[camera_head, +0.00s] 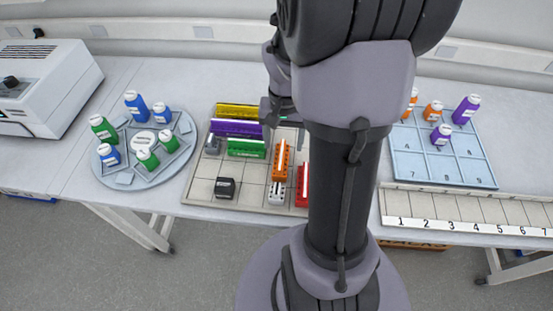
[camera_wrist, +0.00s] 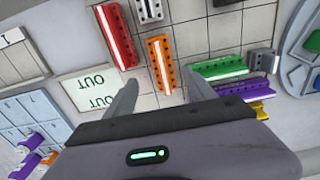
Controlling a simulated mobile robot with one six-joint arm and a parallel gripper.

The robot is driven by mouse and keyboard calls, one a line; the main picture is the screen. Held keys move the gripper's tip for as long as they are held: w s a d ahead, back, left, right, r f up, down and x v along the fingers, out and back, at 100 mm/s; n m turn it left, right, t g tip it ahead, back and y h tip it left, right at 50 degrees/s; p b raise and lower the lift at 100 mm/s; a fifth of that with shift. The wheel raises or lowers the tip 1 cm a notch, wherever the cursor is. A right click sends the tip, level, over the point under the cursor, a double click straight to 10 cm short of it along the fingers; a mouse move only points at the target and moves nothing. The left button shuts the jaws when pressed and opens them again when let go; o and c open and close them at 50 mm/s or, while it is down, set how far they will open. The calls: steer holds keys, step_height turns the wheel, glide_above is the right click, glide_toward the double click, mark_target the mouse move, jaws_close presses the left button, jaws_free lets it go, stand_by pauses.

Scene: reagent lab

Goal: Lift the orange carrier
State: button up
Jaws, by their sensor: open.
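The orange carrier (camera_head: 281,160) is a narrow block with a pale strip and a row of holes. It stands on the tiled grey board, between the green carrier and the red carrier. In the wrist view the orange carrier (camera_wrist: 163,62) shows just beyond my fingertips, between their lines. My gripper (camera_head: 284,120) is at the back of the board. In the wrist view my gripper (camera_wrist: 164,88) is open, its fingers spread to either side and nothing held. I cannot tell its exact height over the carrier.
The red carrier (camera_wrist: 115,38) and green carrier (camera_wrist: 218,69) flank the orange one. Purple (camera_head: 236,128) and yellow (camera_head: 237,111) carriers lie behind. A white-grey block (camera_head: 277,193) and a black block (camera_head: 225,187) stand in front. A bottle carousel (camera_head: 124,178) is left, a blue numbered tray (camera_head: 436,166) right.

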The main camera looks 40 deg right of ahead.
mark_target(281, 154)
step_height(281, 154, down, 3)
steer(key=shift+a+f+b, duration=0.1)
steer(key=shift+f+b, duration=0.05)
steer(key=shift+b, duration=0.3)
steer(key=f+b, duration=0.1)
steer(key=f, duration=0.2)
steer(key=f+b, duration=0.1)
steer(key=f, duration=0.1)
steer(key=shift+w+f+b, duration=0.35)
steer(key=shift+r, duration=0.2)
steer(key=shift+c, duration=0.4)
jaws_close()
